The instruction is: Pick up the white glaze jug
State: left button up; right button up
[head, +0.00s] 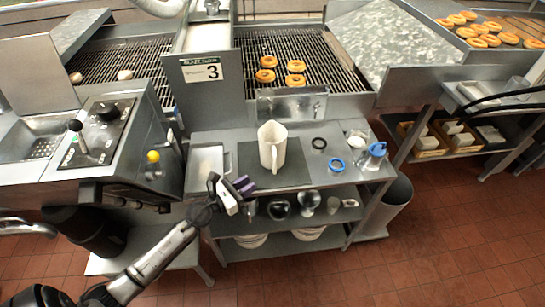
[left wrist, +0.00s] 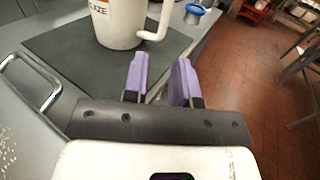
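The white glaze jug (head: 272,145) stands upright on a dark mat (head: 295,172) on the steel work table in the head view. Its handle faces the front of the table. In the left wrist view the jug (left wrist: 118,22) is at the top, with part of its lettering showing and its handle (left wrist: 160,25) on the right. My left gripper (head: 240,187) is at the table's front edge, in front of and to the left of the jug. Its purple fingers (left wrist: 160,80) are apart with nothing between them, short of the handle. My right gripper is not in view.
A black ring (head: 318,143), a blue ring (head: 336,165) and a blue-topped item (head: 375,155) sit to the right. Donuts (head: 295,66) lie on the grate behind. A grey bin (head: 395,205) stands right of the table.

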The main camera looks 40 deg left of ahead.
pick_arm(q)
jog(key=w, duration=0.2)
jog(key=w+d, duration=0.1)
jog(key=w, duration=0.4)
jog(key=shift+w+d, duration=0.25)
jog(key=shift+d, duration=0.05)
jog(key=shift+w+d+r, duration=0.1)
jog(key=shift+w+d, duration=0.1)
jog(key=shift+w, duration=0.65)
jog(key=shift+w+d+r, duration=0.1)
jog(key=shift+w+d, duration=0.1)
jog(key=shift+w, duration=0.7)
jog(key=shift+w+d+r, duration=0.1)
jog(key=shift+w+d, duration=0.1)
jog(key=shift+w, duration=0.65)
grip_shut()
